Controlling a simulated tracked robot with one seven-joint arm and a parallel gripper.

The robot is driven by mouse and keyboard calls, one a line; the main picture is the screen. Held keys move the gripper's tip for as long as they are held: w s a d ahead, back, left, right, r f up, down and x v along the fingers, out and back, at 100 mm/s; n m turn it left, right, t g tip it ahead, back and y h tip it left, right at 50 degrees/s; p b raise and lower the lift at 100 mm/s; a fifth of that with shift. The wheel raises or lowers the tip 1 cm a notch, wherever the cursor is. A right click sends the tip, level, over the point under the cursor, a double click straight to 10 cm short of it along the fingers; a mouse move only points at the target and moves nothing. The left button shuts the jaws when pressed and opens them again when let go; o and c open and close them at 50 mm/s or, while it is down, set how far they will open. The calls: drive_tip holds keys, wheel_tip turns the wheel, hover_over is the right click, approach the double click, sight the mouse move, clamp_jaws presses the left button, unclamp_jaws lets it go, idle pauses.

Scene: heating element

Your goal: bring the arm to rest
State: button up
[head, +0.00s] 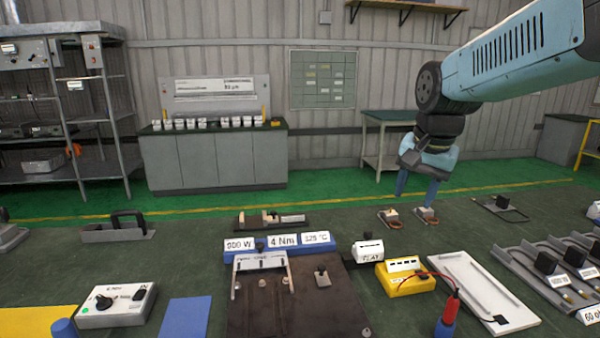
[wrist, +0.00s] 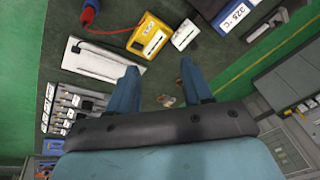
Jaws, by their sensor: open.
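My arm reaches in from the upper right of the head view. My gripper (head: 416,192) points down above the far right part of the dark work table (head: 190,257), with its blue fingers apart. In the wrist view, my gripper (wrist: 158,75) shows two blue fingers spread with nothing between them. Two small items with cords, a left one (head: 388,217) and a right one (head: 426,215), lie on the table near the fingers in the head view. The gripper appears to be above the table and touches nothing that I can see.
A brown plate (head: 300,305), a yellow meter (head: 405,279) with a red probe (head: 449,308), a white tray (head: 480,290) and a grey rack (head: 545,272) stand nearer on the table. A control box (head: 115,306) is at left. The space around the gripper looks free.

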drive_tip(key=s+f+n+t, duration=0.1)
drive_tip(key=s+n, duration=0.5)
drive_tip(key=s, duration=0.6)
drive_tip(key=shift+s+d+f+n+t, duration=0.3)
drive_tip(key=shift+d+f+t, duration=0.1)
drive_tip(key=shift+t, duration=0.2)
idle(0.9)
